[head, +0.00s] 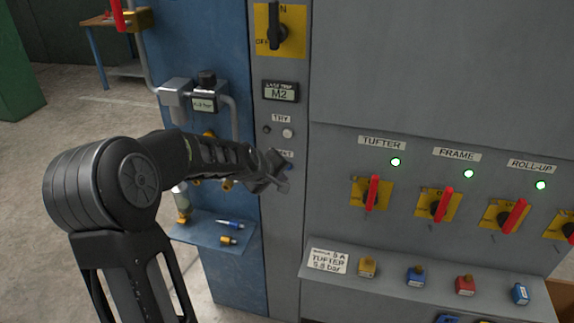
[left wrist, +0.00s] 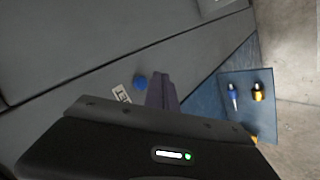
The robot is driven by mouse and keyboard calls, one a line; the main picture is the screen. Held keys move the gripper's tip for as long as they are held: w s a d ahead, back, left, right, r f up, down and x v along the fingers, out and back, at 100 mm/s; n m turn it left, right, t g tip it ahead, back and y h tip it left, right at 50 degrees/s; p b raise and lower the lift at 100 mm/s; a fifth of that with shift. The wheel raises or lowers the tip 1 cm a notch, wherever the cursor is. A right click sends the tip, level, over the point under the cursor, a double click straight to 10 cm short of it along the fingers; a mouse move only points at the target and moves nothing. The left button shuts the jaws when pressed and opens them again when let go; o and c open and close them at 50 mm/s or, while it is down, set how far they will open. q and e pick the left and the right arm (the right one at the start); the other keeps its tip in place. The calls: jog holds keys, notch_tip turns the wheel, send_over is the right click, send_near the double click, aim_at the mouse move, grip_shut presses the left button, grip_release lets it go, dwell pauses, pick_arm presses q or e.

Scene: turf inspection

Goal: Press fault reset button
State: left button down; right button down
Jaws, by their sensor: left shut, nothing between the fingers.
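A round blue button (left wrist: 140,82) sits on the grey panel beside a small white label (left wrist: 121,95) in the left wrist view. In the head view only a bit of the blue button (head: 290,166) shows, just under a partly hidden label (head: 286,154). My left gripper (head: 280,176) is shut and empty in front of the panel and covers most of that spot. In the left wrist view its closed fingertips (left wrist: 161,78) lie just right of the button. I cannot tell whether they touch the panel. My right gripper is not in view.
Above are a TRY button (head: 288,133), an M2 display (head: 281,92) and a black rotary switch (head: 273,28). Red-handled switches (head: 372,193) line the panel on the right, over a ledge (head: 400,290) with padlocks. A blue shelf (head: 205,237) holds a pen.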

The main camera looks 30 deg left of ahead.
pick_arm(q)
jog(key=shift+w+a, duration=0.25)
jog(key=shift+w, duration=0.6)
jog(key=shift+w, duration=0.1)
dwell(1.4)
jog(key=shift+w+a, duration=0.15)
jog(key=shift+w, duration=0.1)
jog(key=shift+w+a, duration=0.15)
jog(key=shift+w, duration=0.3)
dwell(0.7)
dwell(0.3)
jog(key=shift+s+d, duration=0.3)
jog(key=shift+s, duration=0.55)
